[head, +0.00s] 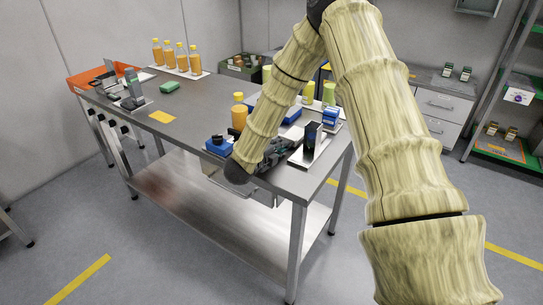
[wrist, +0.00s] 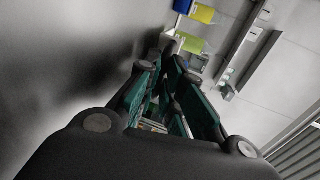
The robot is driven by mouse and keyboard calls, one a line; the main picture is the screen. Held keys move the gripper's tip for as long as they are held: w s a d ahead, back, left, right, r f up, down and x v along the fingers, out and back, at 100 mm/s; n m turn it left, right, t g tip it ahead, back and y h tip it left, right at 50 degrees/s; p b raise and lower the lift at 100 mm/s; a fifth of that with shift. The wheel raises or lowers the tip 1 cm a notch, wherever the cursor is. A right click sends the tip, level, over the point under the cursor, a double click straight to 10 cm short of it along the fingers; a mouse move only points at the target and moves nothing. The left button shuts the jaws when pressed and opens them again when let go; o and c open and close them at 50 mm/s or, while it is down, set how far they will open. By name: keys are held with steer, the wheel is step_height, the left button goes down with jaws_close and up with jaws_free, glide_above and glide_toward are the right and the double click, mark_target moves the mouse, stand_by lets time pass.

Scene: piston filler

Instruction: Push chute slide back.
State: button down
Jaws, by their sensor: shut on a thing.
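My gripper (head: 279,152) is at the right end of the steel table (head: 190,110), low over the top, beside a dark upright block on a pale base plate (head: 318,153). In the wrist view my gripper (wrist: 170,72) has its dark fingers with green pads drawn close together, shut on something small. A pale piece (wrist: 174,42) shows at the fingertips. It appears to be part of the chute slide, but the fingers hide most of it, and I cannot make out the slide's full shape or its position along its track.
An orange bottle (head: 239,113) and a blue item (head: 218,146) stand left of my gripper. A blue box (head: 331,117) is behind the dark block. Several orange bottles stand on a white tray (head: 180,72) at the far end. The table's middle is mostly clear.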

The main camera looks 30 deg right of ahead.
steer(key=shift+d, duration=0.1)
steer(key=c, duration=1.8)
jaws_free()
steer(key=shift+d, duration=0.1)
steer(key=shift+c, duration=0.2)
steer(key=shift+d+f, duration=0.1)
steer(key=shift+d, duration=0.05)
steer(key=shift+a, duration=0.45)
steer(key=v, duration=1.1)
steer(key=shift+s, duration=0.15)
